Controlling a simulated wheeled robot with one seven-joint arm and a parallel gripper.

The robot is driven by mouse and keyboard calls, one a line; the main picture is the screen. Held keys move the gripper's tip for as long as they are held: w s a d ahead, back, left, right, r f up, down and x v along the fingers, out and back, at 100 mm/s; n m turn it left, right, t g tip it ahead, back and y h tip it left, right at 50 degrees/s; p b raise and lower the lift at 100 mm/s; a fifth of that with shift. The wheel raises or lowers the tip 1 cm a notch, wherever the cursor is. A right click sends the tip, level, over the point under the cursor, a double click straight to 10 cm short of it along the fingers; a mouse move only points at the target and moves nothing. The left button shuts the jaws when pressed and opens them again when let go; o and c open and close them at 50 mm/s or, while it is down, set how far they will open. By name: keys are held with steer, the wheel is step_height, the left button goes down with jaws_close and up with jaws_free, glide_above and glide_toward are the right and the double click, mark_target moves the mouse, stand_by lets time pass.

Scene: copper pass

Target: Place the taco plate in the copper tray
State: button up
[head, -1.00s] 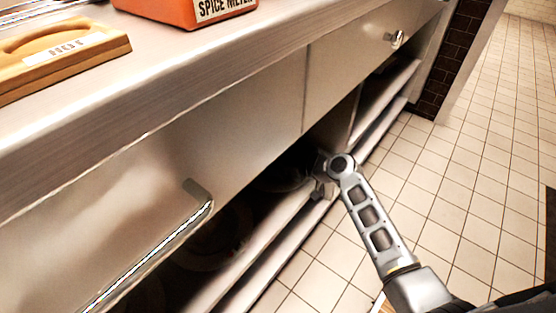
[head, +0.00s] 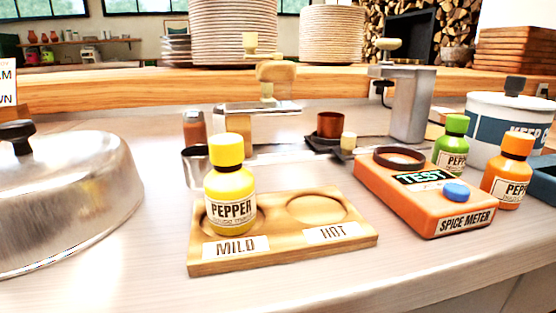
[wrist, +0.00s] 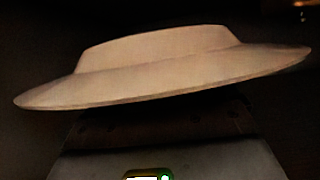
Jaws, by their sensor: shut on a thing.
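A pale, wide-rimmed plate (wrist: 160,65) fills the upper part of the wrist view, slightly tilted, seen nearly edge-on with its raised foot side up in the picture. It appears to be the taco plate; no taco shows on it. My gripper (wrist: 150,125) is just below it in that view, shut on the plate, with its fingertips mostly hidden by the rim and dark. My gripper and arm do not show in the head view. I cannot make out a copper tray in either view.
On the counter stand a metal dome (head: 65,200), a wooden MILD/HOT board (head: 285,255) with a yellow pepper bottle (head: 229,190), an orange spice meter (head: 430,195) and a copper cup (head: 330,125). Plate stacks (head: 232,30) stand behind. The front counter strip is clear.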

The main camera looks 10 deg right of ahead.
steer(key=s+a+r, duration=0.1)
steer(key=a, duration=1.3)
steer(key=shift+s, duration=0.15)
